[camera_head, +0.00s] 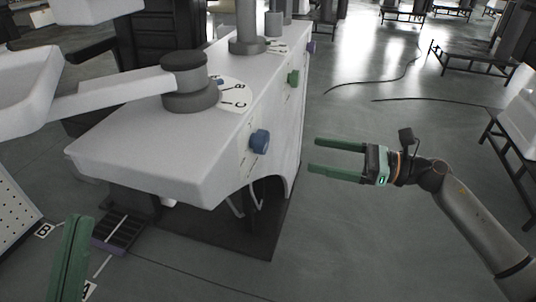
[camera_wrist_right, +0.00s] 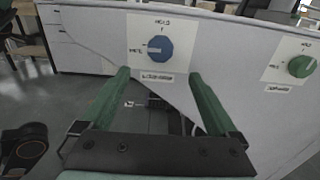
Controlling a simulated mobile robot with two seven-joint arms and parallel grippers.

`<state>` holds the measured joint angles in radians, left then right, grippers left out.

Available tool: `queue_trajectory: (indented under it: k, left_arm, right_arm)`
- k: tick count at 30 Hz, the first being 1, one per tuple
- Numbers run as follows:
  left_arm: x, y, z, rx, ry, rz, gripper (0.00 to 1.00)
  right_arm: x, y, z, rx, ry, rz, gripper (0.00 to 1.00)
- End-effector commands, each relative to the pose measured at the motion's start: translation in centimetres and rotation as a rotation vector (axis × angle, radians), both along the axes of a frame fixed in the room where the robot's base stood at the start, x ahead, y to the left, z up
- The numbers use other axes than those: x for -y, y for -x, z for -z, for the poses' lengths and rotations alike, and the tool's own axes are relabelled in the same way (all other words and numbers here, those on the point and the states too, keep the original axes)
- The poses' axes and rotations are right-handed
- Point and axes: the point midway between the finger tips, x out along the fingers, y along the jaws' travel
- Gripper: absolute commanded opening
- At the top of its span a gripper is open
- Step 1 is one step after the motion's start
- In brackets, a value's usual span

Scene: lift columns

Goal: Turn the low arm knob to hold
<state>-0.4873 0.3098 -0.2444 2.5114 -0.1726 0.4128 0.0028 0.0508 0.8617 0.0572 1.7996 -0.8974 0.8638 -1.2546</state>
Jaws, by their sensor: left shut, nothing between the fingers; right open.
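A blue knob (camera_head: 260,141) sits on the side of the near white lift column housing. In the right wrist view the blue knob (camera_wrist_right: 159,48) is on a white plate with HOLD above it and a second mark to its left. Its pale pointer line points left, away from HOLD. The label below is too small to read surely. My right gripper (camera_head: 312,155) is open and empty, right of the knob and apart from it; its fingers (camera_wrist_right: 160,85) show below the knob. My left gripper (camera_head: 76,222) is shut at the lower left, partly cut off.
A green knob (camera_head: 293,78) and a purple knob (camera_head: 311,47) are farther along the housing (camera_head: 170,150). The green one also shows in the right wrist view (camera_wrist_right: 300,67). A white arm (camera_head: 110,98) joins the housing top. Open floor lies to the right.

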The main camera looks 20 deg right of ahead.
Motion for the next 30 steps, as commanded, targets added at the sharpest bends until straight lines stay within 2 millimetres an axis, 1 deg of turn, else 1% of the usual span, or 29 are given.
queue_trajectory:
  k: [5, 12, 18, 24, 30]
  left_arm:
    - [0.0, 0.0, 0.1, -0.002, 0.001, 0.001, 0.00]
    - [0.0, -0.1, 0.3, -0.005, 0.003, 0.003, 0.00]
    - [0.0, -0.1, 0.4, -0.007, 0.003, 0.003, 0.00]
    - [0.0, -0.1, 0.5, -0.008, 0.004, 0.005, 0.00]
    - [0.0, -0.1, 0.5, -0.009, 0.004, 0.004, 0.00]
  right_arm:
    - [-2.0, -1.3, -0.2, 0.003, -0.001, -0.002, 0.95]
    - [-5.9, -3.9, -0.2, 0.002, -0.006, -0.001, 0.95]
    - [-8.6, -5.7, -0.1, -0.001, -0.007, -0.001, 0.95]
    - [-9.8, -6.6, -0.1, -0.001, -0.006, 0.001, 0.95]
    - [-10.0, -6.7, -0.1, -0.004, -0.005, 0.001, 0.95]
